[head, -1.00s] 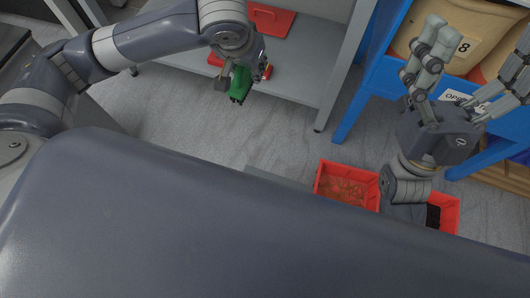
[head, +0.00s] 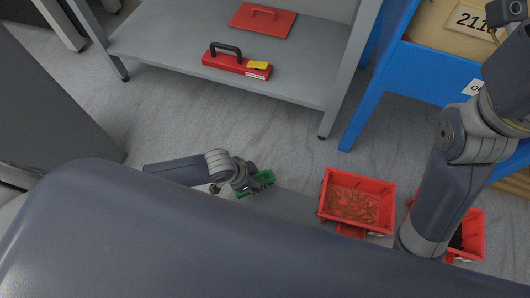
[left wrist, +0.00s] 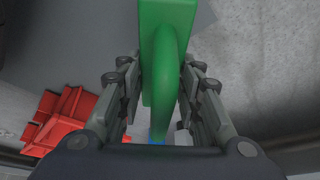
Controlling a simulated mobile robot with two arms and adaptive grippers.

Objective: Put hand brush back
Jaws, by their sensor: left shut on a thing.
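The green hand brush (head: 265,178) is in my left gripper (head: 250,184), low over the floor area left of the red bins in the head view. In the left wrist view the brush's green handle (left wrist: 168,60) runs between the two fingers of the left gripper (left wrist: 165,110), which is shut on it. The bristles are not clearly visible. My right arm reaches up at the right edge of the head view. Only part of the right gripper (head: 508,75) shows there, and its fingertips are mostly cut off.
A red bin (head: 328,207) holding brownish pieces stands right of the brush. Another red bin (head: 476,232) is partly behind my right arm. A blue rack (head: 420,75) stands at right.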

